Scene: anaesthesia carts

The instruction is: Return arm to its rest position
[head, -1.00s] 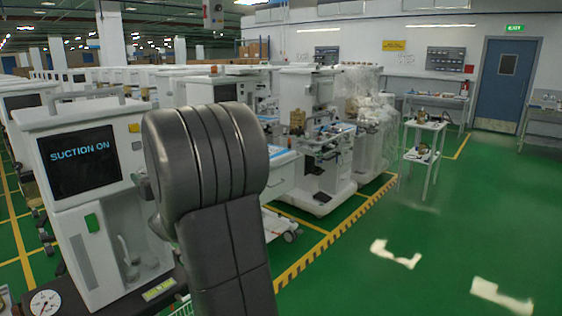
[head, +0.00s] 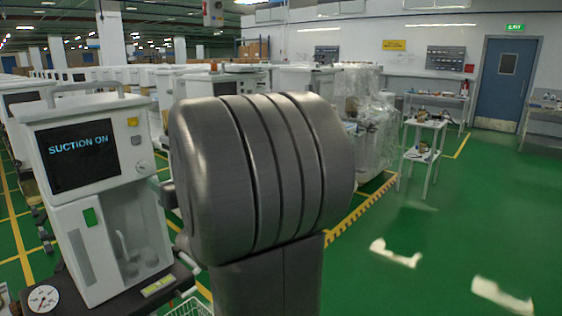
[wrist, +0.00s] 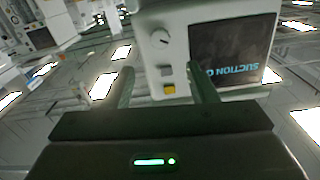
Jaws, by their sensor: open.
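My gripper (wrist: 162,88) shows in the wrist view with its two fingers apart and nothing between them. Beyond the fingers is the white suction unit (wrist: 212,22), seen upside down, with a dark screen, a grey knob and a yellow button. In the head view the same suction unit (head: 118,215) stands upright at the left, its screen (head: 78,155) reading "SUCTION ON". My dark grey arm fills the middle of the head view and hides my gripper there. The gap between fingers and unit is hard to judge.
A round gauge (head: 43,298) and a wire basket (head: 190,306) are at the lower left by the unit. Rows of white carts stand behind. A small white trolley (head: 424,154) stands further right. The green floor (head: 460,235) at the right is clear.

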